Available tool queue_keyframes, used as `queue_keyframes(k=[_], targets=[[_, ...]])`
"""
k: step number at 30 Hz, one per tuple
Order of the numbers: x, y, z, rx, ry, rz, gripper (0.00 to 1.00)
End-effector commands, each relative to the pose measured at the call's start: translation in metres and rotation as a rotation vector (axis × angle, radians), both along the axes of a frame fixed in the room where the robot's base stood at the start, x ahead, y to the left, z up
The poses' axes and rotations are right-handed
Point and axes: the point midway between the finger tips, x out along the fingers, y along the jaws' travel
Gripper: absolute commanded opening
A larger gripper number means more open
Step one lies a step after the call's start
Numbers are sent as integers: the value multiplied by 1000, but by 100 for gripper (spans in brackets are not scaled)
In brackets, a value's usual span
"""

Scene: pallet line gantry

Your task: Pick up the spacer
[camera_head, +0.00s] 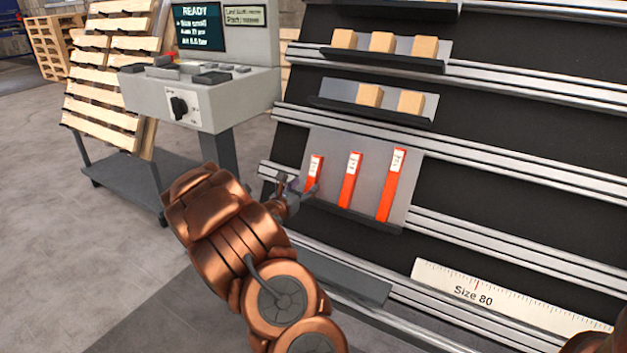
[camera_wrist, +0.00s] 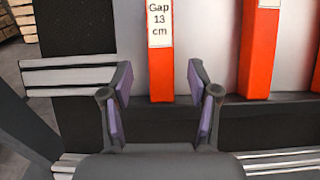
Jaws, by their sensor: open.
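Three orange-red spacers of different lengths stand upright side by side on a grey backing plate with a dark ledge. The shortest spacer (camera_head: 314,174) is at the left, the middle spacer (camera_head: 350,181) is longer, and the longest spacer (camera_head: 391,185) is at the right. In the wrist view the left spacer (camera_wrist: 160,70) has a white label reading "Gap 13 cm". My gripper (camera_wrist: 162,95) is open, with its purple-padded fingers on either side of the lower end of that spacer, apart from it in the picture. In the head view my gripper (camera_head: 305,190) is beside the left spacer.
The dark ledge (camera_head: 345,217) runs under the spacers. Shelves above hold several wooden blocks (camera_head: 382,42). A grey control console (camera_head: 205,95) stands left of the rack. A white ruler marked "Size 80" (camera_head: 500,299) is at the lower right. Open floor lies at the left.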

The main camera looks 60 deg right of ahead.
Motion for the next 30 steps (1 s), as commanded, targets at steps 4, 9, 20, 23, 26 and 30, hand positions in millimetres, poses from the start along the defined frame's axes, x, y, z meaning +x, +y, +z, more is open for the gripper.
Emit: queue_keyframes(k=[4, 9, 20, 23, 26, 30], targets=[[-1, -22, -1, 1, -2, -5, 60], [0, -35, 0, 2, 0, -3, 60], [1, -36, 2, 1, 1, -2, 49], [0, -36, 1, 1, 1, -2, 39], [0, -36, 1, 1, 1, -2, 28], [0, -36, 1, 1, 1, -2, 14]])
